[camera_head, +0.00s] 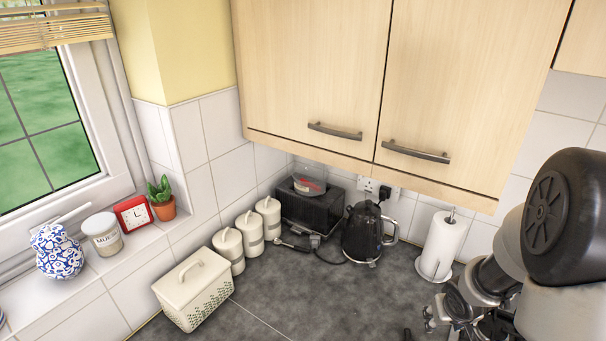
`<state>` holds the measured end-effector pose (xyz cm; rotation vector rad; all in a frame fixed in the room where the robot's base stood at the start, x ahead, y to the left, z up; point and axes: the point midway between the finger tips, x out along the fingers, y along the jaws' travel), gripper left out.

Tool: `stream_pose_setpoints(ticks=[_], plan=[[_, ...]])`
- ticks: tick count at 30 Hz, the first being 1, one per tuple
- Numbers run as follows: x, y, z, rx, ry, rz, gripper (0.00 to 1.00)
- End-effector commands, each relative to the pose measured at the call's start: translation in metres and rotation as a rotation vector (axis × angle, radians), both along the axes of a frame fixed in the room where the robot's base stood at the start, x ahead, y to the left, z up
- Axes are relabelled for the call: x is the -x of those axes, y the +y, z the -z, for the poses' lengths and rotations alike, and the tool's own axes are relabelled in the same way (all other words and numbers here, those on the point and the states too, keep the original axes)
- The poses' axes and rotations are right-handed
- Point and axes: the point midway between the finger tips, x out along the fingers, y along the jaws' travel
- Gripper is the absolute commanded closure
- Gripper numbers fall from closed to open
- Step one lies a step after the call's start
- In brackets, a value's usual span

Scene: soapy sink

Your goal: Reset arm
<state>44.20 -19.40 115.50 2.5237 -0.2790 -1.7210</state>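My arm is at the right edge of the head view, a black rounded joint above grey metal links. My gripper (470,318) is low in the right part of the picture, over the dark countertop (300,298). It is partly cut off by the bottom edge and seen from behind. I cannot make out whether its fingers are open or shut, or whether they hold anything.
A paper towel roll (443,245) stands close left of my arm. A black kettle (364,233) and black box (311,208) are at the back. White canisters (250,234) and a cream bin (194,290) stand left. Wall cupboards (320,70) overhang the counter; its front middle is clear.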

Motion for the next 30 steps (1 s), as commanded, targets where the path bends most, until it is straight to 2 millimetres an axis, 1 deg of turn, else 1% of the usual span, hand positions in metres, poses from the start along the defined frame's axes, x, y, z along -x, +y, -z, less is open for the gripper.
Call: stream_pose_setpoints(ticks=[2,3,6,8,11,12,14,15,18,21,25,27,30], plan=[[0.004,0.012,-0.020,0.043,-0.017,0.011,0.57],[0.009,0.018,-0.032,0.056,-0.021,0.017,0.57],[0.027,0.038,-0.055,0.074,-0.028,0.034,0.57],[0.041,0.053,-0.065,0.073,-0.033,0.039,0.57],[0.068,0.079,-0.077,0.054,-0.039,0.038,0.57],[0.081,0.091,-0.079,0.042,-0.040,0.033,0.57],[0.100,0.109,-0.081,0.018,-0.043,0.023,0.57],[0.113,0.121,-0.081,-0.002,-0.044,0.013,0.57],[0.145,0.149,-0.078,-0.054,-0.045,-0.022,0.57],[0.172,0.171,-0.072,-0.103,-0.042,-0.060,0.57],[0.195,0.189,-0.068,-0.145,-0.038,-0.097,0.57],[0.200,0.193,-0.067,-0.157,-0.035,-0.106,0.57],[0.203,0.195,-0.067,-0.161,-0.033,-0.112,0.57]])
